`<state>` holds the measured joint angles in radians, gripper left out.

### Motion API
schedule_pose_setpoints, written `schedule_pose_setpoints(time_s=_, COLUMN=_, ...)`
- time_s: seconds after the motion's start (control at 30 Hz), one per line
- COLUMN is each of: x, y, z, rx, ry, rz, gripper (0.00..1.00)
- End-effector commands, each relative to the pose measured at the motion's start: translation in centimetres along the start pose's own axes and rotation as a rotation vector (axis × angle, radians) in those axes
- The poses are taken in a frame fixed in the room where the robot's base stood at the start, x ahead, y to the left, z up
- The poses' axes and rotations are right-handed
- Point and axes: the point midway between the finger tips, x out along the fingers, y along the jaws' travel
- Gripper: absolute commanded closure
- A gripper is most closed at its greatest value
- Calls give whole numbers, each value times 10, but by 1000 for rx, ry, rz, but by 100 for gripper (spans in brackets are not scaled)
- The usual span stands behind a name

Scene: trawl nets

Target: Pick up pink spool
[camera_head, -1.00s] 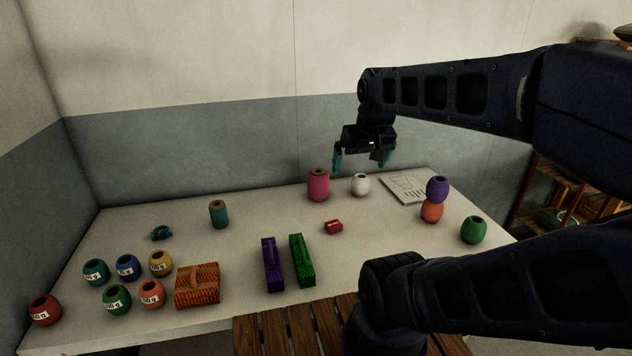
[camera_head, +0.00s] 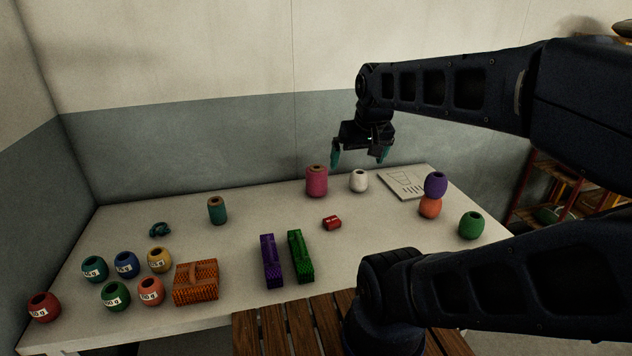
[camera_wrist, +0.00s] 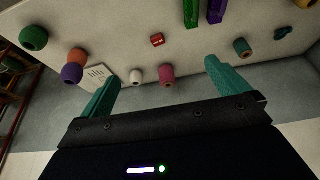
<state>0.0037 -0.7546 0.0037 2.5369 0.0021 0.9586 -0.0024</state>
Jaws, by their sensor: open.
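The pink spool (camera_head: 316,182) stands upright near the back edge of the table, left of a white pot. It also shows in the wrist view (camera_wrist: 166,77), between and beyond my two fingers. My gripper (camera_head: 360,158) is open and empty, with teal fingers spread apart. In the head view it hangs above the back of the table, up and to the right of the spool. The fingers show apart in the wrist view (camera_wrist: 168,90) and touch nothing.
The white pot (camera_head: 358,181) stands close right of the spool. A small red box (camera_head: 332,223) lies in front, and a teal spool (camera_head: 217,210) stands to the left. A purple pot (camera_head: 435,184) sits on an orange one (camera_head: 430,208). The wall (camera_head: 200,150) rises behind.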

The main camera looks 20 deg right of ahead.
Motion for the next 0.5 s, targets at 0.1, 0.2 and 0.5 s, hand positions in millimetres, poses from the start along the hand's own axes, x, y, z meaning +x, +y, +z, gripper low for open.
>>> schedule_pose_setpoints(time_s=0.1, x=0, y=0, z=0, rx=0, ry=0, rz=0, gripper=0)
schedule_pose_setpoints(time_s=0.2, x=0, y=0, z=0, rx=0, ry=0, rz=0, gripper=0)
schedule_pose_setpoints(time_s=0.5, x=8, y=3, z=-32, rx=51, ry=-14, rz=-15, gripper=0)
